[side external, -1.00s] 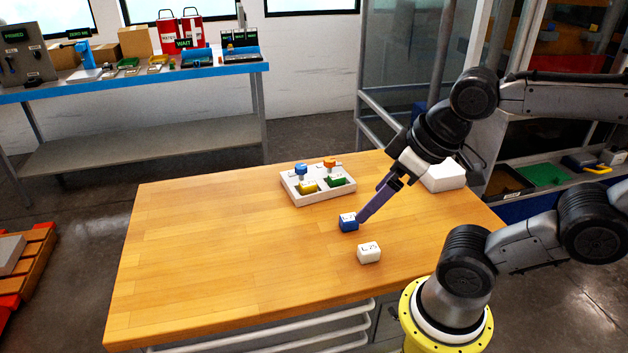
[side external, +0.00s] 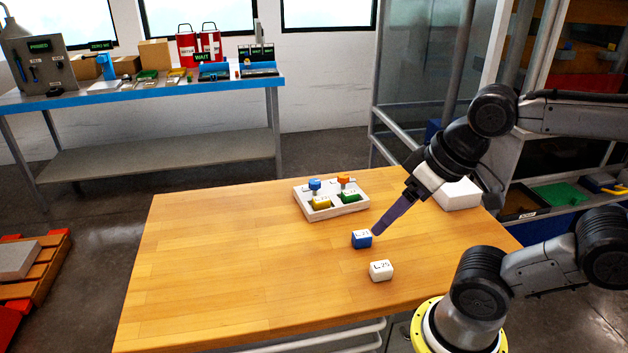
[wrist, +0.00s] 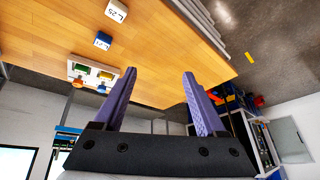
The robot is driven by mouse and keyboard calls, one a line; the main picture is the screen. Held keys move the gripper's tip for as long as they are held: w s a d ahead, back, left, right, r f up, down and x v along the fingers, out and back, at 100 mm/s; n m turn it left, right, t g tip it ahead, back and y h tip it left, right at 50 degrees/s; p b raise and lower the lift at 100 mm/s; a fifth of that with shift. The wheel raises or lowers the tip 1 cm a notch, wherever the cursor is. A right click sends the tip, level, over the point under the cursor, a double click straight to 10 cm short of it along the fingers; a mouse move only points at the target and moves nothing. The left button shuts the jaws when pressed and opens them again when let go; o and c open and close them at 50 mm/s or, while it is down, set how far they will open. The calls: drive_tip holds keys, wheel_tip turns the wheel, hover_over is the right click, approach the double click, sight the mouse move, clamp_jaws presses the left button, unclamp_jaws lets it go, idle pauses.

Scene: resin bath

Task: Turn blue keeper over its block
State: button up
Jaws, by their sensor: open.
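The blue keeper (side external: 314,184) is a round knob on a post at the back left of a white fixture (side external: 334,212). It stands behind a yellow block (side external: 320,202) set in the fixture; I cannot tell whether any part of it overlaps the block. In the wrist view the blue keeper (wrist: 101,89) is partly beside my left-hand finger. An orange keeper (side external: 344,180) stands behind a green block (side external: 349,197). My gripper (side external: 376,232) is open and empty, in front and right of the fixture. Its fingers also show well apart in the wrist view (wrist: 159,74).
A blue labelled block (side external: 361,239) sits by my fingertips, and a white block (side external: 381,271) sits nearer the front. A white box (side external: 458,194) stands at the table's right edge. The wooden table (side external: 220,260) is clear on the left.

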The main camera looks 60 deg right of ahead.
drive_tip(key=w+d+r+m+g, duration=0.1)
drive_tip(key=w+d+r+m, duration=0.3)
drive_tip(key=w+r+m, duration=0.85)
drive_tip(key=m+g, duration=0.4)
drive_tip(key=m, duration=0.4)
hover_over(315, 181)
wheel_tip(315, 181, down, 18)
wheel_tip(315, 181, down, 13)
drive_tip(key=shift+a+r, duration=0.1)
